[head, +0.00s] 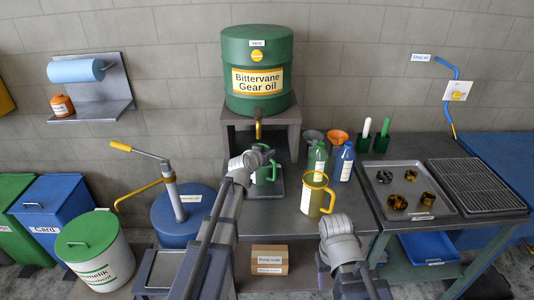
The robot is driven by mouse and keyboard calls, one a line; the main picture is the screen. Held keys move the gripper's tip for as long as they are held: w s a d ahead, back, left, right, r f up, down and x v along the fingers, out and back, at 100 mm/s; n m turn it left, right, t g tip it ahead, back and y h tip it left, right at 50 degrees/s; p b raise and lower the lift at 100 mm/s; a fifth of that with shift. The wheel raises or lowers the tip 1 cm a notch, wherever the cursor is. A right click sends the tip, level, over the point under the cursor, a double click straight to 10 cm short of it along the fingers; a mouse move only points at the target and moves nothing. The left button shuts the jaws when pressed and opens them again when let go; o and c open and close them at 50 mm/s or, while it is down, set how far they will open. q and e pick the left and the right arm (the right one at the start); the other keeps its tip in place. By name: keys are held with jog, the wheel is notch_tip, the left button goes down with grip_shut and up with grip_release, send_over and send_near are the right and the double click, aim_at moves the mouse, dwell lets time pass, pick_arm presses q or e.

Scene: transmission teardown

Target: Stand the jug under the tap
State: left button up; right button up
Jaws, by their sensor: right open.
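A green jug (268,174) stands upright at the drip tray below the drum's tap (258,131). My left gripper (266,158) is at this jug's top and handle, partly covering it. Its fingertips are too small and overlapped to show whether they are shut on it. A second jug, pale with a yellow rim and handle (314,197), stands upright on the bench to the right, apart from both grippers. My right gripper (322,270) is low at the bench's front, below the yellow jug, open, with its tips mostly hidden by my wrist.
The green gear oil drum (255,48) sits on a grey stand. Green and blue bottles (343,162), funnels (334,137) and a tray of parts (440,208) are to the right. A cardboard box (269,260) is below the bench; a hand pump (172,190) stands at left.

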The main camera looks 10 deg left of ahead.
pick_arm(q)
jog(key=shift+o, duration=0.4)
jog(key=p+v, duration=0.4)
jog(key=v, duration=0.8)
jog(key=shift+p, duration=0.35)
